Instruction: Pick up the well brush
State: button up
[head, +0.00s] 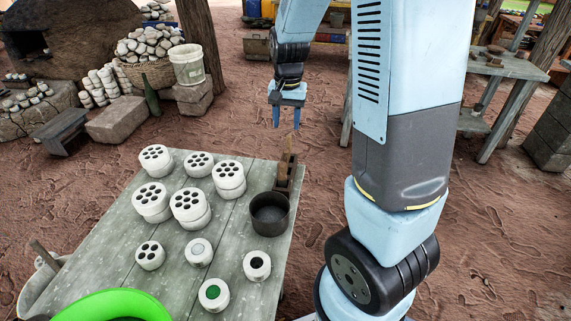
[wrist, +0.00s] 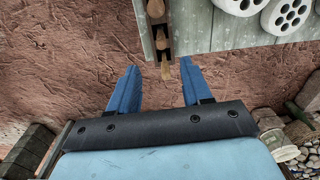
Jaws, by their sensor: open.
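A narrow dark wooden holder (head: 284,187) stands at the far right edge of the table. Brown wooden-handled pieces (head: 288,158) stick up from it; one seems to be the well brush, but its bristles cannot be made out. In the wrist view these handles (wrist: 161,42) lie in the dark holder (wrist: 153,28), and one tip pokes out toward the space between my fingers. My gripper (head: 285,124) is open and empty, with its blue fingers pointing down, beyond the table's far right corner. In the wrist view my gripper (wrist: 160,67) shows both fingers apart from the handles.
A dark round pot (head: 269,214) stands just in front of the holder. Several white blocks with holes (head: 190,207) and small white pots (head: 213,294) cover the table (head: 130,272). A green curved object (head: 112,305) is at the front left. Bare ground lies under my gripper.

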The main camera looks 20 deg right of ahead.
aim_at(286, 158)
jog(key=shift+w+f, duration=0.2)
jog(key=shift+f, duration=0.4)
jog(key=shift+w+f, duration=0.2)
jog(key=shift+f, duration=0.4)
notch_tip(286, 158, down, 8)
jog(key=shift+r, duration=0.1)
jog(key=shift+w+d+f, duration=0.1)
jog(key=shift+w+f, duration=0.05)
jog(key=shift+f, duration=1.25)
jog(key=shift+w+f, duration=0.15)
jog(key=shift+f, duration=1.25)
grip_shut()
jog(key=shift+r, duration=0.15)
